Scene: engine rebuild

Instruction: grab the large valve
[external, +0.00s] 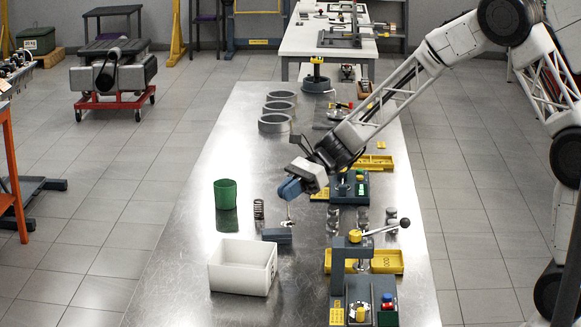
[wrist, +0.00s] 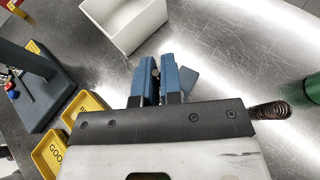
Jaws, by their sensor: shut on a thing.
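My gripper (external: 290,190) has blue fingers and hangs low over the steel table, above a small blue block (external: 277,236). It is shut on the large valve; a thin silver piece of it (external: 290,214) shows below the fingers in the external view. In the wrist view a small grey part of the valve (wrist: 155,73) shows between the fingertips (wrist: 158,78). The fingers hide most of the valve. The blue block shows partly behind the right finger in the wrist view (wrist: 188,77). I cannot tell whether the valve touches the block.
A white open box (external: 242,267) stands in front of the block. A green cup (external: 226,196) and a coil spring (external: 259,215) stand to the left. A lever press (external: 352,265), yellow trays (external: 388,261) and small metal cylinders (external: 391,217) are at the right.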

